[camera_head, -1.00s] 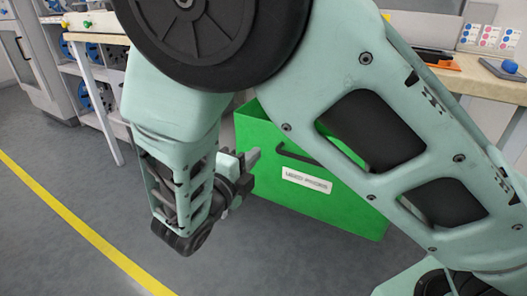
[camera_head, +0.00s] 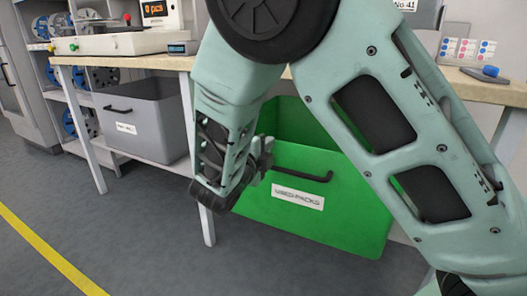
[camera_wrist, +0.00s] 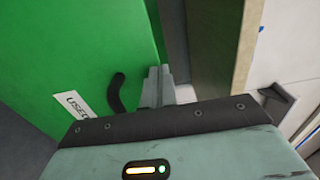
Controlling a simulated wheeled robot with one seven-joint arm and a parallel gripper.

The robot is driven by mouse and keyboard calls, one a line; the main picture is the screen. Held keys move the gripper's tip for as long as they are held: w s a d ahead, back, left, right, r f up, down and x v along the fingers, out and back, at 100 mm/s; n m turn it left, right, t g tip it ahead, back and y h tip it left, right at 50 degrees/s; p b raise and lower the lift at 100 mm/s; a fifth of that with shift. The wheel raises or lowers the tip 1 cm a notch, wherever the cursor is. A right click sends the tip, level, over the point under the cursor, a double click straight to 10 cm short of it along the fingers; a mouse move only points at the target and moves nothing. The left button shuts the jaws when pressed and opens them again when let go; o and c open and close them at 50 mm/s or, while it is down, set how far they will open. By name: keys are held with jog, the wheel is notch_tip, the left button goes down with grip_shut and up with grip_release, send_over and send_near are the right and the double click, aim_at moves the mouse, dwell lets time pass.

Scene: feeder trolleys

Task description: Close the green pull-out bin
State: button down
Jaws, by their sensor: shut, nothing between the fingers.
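The green pull-out bin (camera_head: 345,215) stands out from under the workbench, its open top visible behind my arm. Its front carries a black bar handle and a white label reading "USED PACKS". Part of the bin is hidden by my arm. My gripper (camera_head: 262,160) is at the upper left of the bin's front, left of the handle. In the wrist view my gripper (camera_wrist: 158,82) is shut and empty, its fingers beside the dark handle (camera_wrist: 117,93) and close to the green front (camera_wrist: 60,50). I cannot tell whether they touch the front.
The workbench (camera_head: 135,62) runs above the bin, with a table leg (camera_head: 205,225) just left of it. A grey bin (camera_head: 148,118) with its own handle sits under the bench at left. Open floor (camera_head: 120,240) lies in front, crossed by a yellow line.

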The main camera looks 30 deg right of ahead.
jog(key=shift+w+d+r+p, duration=0.3)
jog(key=shift+d+p, duration=0.1)
jog(key=shift+p, duration=0.2)
jog(key=p+x, duration=0.7)
jog(key=x, duration=0.5)
jog(key=shift+w+d+f+p, duration=0.15)
jog(key=shift+w+f+p, duration=0.05)
jog(key=shift+p, duration=0.2)
jog(key=shift+d, duration=0.1)
jog(key=p+v, duration=0.5)
jog(key=v, duration=0.9)
jog(key=shift+s+a, duration=0.25)
jog(key=shift+a, duration=0.05)
